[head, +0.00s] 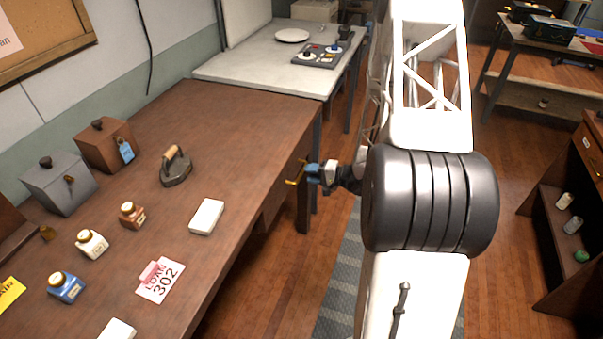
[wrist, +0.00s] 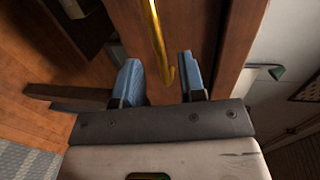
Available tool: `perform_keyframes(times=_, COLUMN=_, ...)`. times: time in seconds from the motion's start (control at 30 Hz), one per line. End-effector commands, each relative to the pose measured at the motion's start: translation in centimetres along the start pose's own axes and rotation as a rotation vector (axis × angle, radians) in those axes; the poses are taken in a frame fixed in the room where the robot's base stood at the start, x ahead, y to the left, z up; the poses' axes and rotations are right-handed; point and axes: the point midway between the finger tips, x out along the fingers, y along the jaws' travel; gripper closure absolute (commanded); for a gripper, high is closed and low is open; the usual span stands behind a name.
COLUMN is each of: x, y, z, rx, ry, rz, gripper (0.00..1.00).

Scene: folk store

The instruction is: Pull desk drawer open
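The brown wooden desk (head: 240,135) fills the left of the head view. Its drawer front (wrist: 198,28) shows in the wrist view with a brass bar handle (wrist: 158,40). The handle (head: 293,176) also shows at the desk's right side in the head view. My gripper (wrist: 160,78) has blue finger pads, spread apart, with the handle's end between them in the picture. In the head view my gripper (head: 312,172) is beside the handle. I cannot tell whether either pad touches it. How far the drawer stands out is not clear.
On the desk stand an iron (head: 176,168), a white block (head: 206,217), several small bottles and boxes, and a tag (head: 160,280). A pale table (head: 262,70) stands behind. A shelf unit (head: 560,215) is at right. Wooden floor (head: 262,270) lies beside the desk.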

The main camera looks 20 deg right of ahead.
Motion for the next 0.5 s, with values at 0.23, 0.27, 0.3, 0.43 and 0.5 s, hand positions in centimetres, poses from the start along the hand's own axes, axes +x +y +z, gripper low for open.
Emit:
perform_keyframes(times=0.23, x=2.6, y=0.0, z=0.0, rx=0.000, ry=0.000, rz=0.000, gripper=0.63)
perform_keyframes(times=0.27, x=2.9, y=0.0, z=0.0, rx=0.000, ry=0.000, rz=0.000, gripper=0.63)
perform_keyframes(times=0.3, x=3.1, y=0.0, z=0.0, rx=0.000, ry=0.000, rz=0.000, gripper=0.63)
perform_keyframes(times=0.43, x=3.8, y=0.0, z=0.0, rx=0.000, ry=0.000, rz=0.000, gripper=0.63)
perform_keyframes(times=0.5, x=4.0, y=0.0, z=0.0, rx=0.000, ry=0.000, rz=0.000, gripper=0.63)
